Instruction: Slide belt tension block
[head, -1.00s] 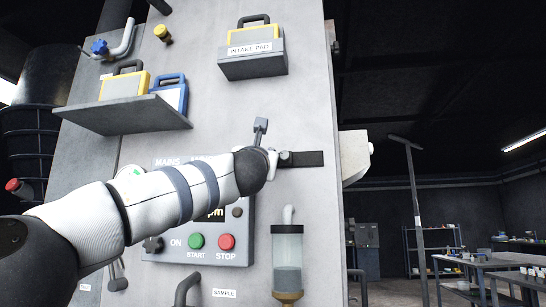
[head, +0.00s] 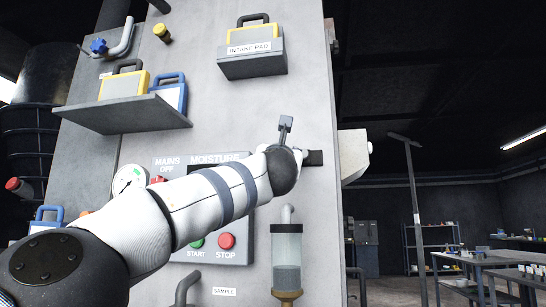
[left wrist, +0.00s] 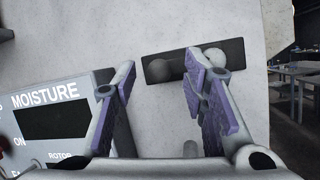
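A dark horizontal slot plate (head: 314,158) is on the grey machine panel, partly behind my left gripper (head: 301,156) in the head view. In the left wrist view the plate (left wrist: 236,50) shows a pale rounded knob (left wrist: 215,56) near its right end, partly covered by the right finger. A darker round shape (left wrist: 161,70) shows at its left end; I cannot tell if it is a knob or a shadow. My left gripper (left wrist: 162,64) has its two purple-padded fingers spread, with nothing held between them. My right gripper is not in view.
The moisture panel (head: 246,225) with start and stop buttons is below the arm. A glass sample cup (head: 287,250) hangs below the slot. A shelf (head: 130,115) with cases and an intake pad holder (head: 252,66) are above. The panel's right edge is close by.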

